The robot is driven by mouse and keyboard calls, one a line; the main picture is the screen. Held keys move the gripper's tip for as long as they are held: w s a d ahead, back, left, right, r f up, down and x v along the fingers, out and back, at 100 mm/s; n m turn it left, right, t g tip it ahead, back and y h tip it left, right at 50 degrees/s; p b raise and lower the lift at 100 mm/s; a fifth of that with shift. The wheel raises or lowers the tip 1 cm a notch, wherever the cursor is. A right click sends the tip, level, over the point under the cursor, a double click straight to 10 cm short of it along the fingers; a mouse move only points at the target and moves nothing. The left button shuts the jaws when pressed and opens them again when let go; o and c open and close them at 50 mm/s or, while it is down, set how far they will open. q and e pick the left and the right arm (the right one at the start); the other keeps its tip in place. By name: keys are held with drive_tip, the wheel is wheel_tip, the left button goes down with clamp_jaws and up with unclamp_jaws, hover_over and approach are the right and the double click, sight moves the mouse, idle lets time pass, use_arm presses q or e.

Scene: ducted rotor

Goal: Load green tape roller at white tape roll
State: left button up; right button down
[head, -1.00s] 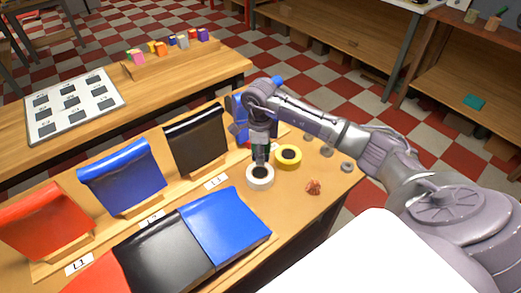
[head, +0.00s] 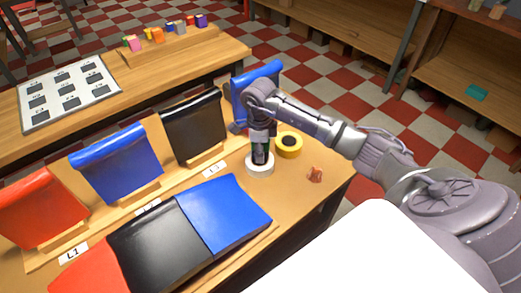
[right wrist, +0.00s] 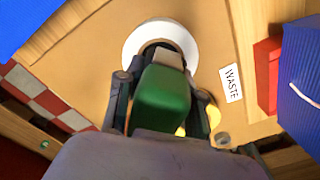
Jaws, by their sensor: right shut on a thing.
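The white tape roll (head: 262,172) lies flat on the wooden table, and its white ring also shows in the right wrist view (right wrist: 134,40). My right gripper (head: 261,146) is directly above it, shut on the green tape roller (right wrist: 162,100). The roller points down, and its lower end is over the roll's dark centre. In the head view the gripper hides most of the roller and part of the roll's hole. I cannot tell whether the roller's end is inside the hole or just above it. My left gripper is not in view.
A yellow tape roll (head: 289,146) lies just right of the white one. A crumpled reddish-brown piece (head: 315,174) lies nearer the table's right edge. Red, black and blue sloped panels fill the left side. A "WASTE" label (right wrist: 232,83) shows in the wrist view.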

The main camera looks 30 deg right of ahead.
drive_tip(key=shift+f+b, duration=0.55)
drive_tip(key=shift+f, duration=0.05)
idle(1.8)
drive_tip(key=shift+r, duration=0.15)
drive_tip(key=shift+r+p, duration=2.3)
drive_tip(key=shift+r, duration=1.15)
